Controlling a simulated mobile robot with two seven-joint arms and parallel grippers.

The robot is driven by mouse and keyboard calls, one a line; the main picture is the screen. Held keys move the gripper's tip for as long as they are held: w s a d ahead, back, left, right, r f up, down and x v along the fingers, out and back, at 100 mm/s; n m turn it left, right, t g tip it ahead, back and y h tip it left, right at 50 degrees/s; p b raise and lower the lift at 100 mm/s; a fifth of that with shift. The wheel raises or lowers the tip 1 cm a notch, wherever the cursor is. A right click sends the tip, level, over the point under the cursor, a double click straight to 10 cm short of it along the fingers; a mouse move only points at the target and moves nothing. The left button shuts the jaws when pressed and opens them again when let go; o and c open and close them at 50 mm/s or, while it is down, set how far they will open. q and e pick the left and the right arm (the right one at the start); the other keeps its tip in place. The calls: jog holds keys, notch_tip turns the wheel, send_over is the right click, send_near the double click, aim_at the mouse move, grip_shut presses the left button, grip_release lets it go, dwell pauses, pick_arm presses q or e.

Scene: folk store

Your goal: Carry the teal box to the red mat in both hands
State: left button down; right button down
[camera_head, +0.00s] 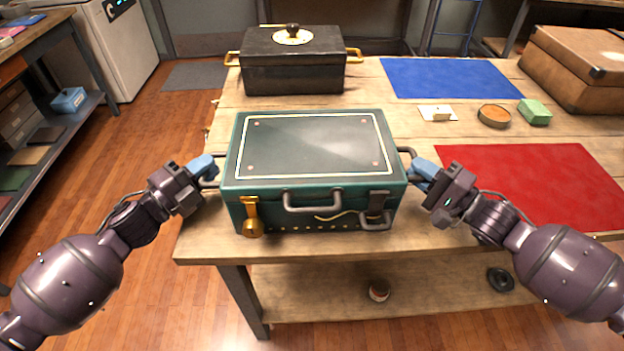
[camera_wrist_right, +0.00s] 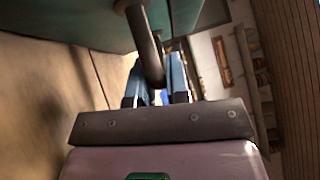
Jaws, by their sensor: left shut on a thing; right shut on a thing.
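The teal box (camera_head: 312,143) is at the front left of the wooden table, lid closed, with side handles, a front handle and a brass latch. I cannot tell whether it rests on the table or is just above it. My left gripper (camera_head: 207,167) is shut on its left side handle. My right gripper (camera_head: 420,167) is shut on its right side handle. The right wrist view shows my right gripper (camera_wrist_right: 160,88) with its blue fingers at the grey handle of the teal box (camera_wrist_right: 75,22). The red mat (camera_head: 535,182) lies flat and bare to the right, partly behind my right arm.
A black box with brass handles (camera_head: 293,62) stands behind the teal box. A blue mat (camera_head: 450,78) lies at the back. A white card (camera_head: 437,113), a round tin (camera_head: 494,116) and a green block (camera_head: 534,112) sit beyond the red mat. A brown case (camera_head: 575,70) stands back right.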

pick_arm(q)
jog(key=shift+r, duration=0.15)
pick_arm(e)
jog(key=shift+r, duration=0.25)
dwell(0.4)
